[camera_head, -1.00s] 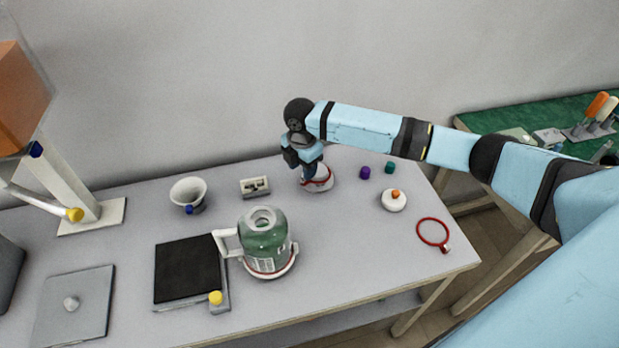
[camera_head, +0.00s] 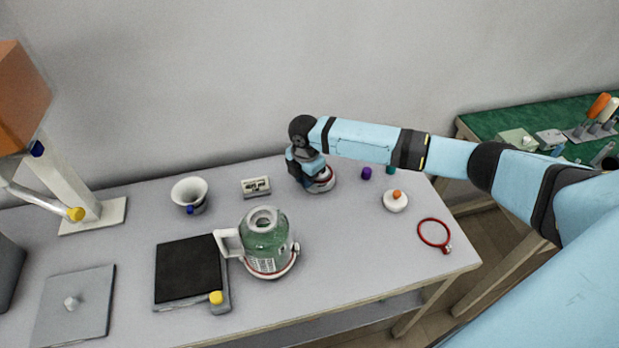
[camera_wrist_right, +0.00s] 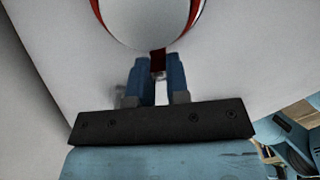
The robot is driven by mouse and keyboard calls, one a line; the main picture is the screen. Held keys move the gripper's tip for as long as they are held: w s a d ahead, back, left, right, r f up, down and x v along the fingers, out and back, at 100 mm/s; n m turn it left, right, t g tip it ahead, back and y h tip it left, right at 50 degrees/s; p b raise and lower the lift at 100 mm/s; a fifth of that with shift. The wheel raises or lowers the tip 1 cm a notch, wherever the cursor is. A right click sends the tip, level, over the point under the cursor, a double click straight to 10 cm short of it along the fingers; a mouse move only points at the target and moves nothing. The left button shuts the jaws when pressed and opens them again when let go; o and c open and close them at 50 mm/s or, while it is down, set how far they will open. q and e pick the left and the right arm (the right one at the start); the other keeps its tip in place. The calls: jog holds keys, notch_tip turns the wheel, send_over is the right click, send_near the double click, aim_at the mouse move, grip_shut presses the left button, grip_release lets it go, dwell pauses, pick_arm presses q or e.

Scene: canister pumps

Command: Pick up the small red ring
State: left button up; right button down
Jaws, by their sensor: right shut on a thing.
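A red ring (camera_head: 326,187) lies around a round white object (camera_head: 325,174) at the back middle of the grey table, partly hidden by my right arm. My right gripper (camera_wrist_right: 158,62) points down at this ring. In the right wrist view its blue fingers are shut on the dark red tab of the ring (camera_wrist_right: 98,12), beside the white object (camera_wrist_right: 145,20). Another red ring (camera_head: 420,240), with a small metal clasp, lies flat and apart near the table's right edge. A third red band (camera_head: 284,272) goes around the base of the green canister (camera_head: 265,240). My left gripper is not in view.
A white funnel-like cup (camera_head: 188,188), a small gauge box (camera_head: 256,187), a purple cap (camera_head: 366,173) and a white disc with orange knob (camera_head: 395,203) stand nearby. A black-topped plate (camera_head: 185,270) lies front left.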

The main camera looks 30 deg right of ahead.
jog(key=shift+r, duration=0.15)
pick_arm(q)
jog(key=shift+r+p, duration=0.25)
jog(key=shift+p, duration=0.15)
pick_arm(e)
notch_tip(320, 180, up, 20)
dwell(0.3)
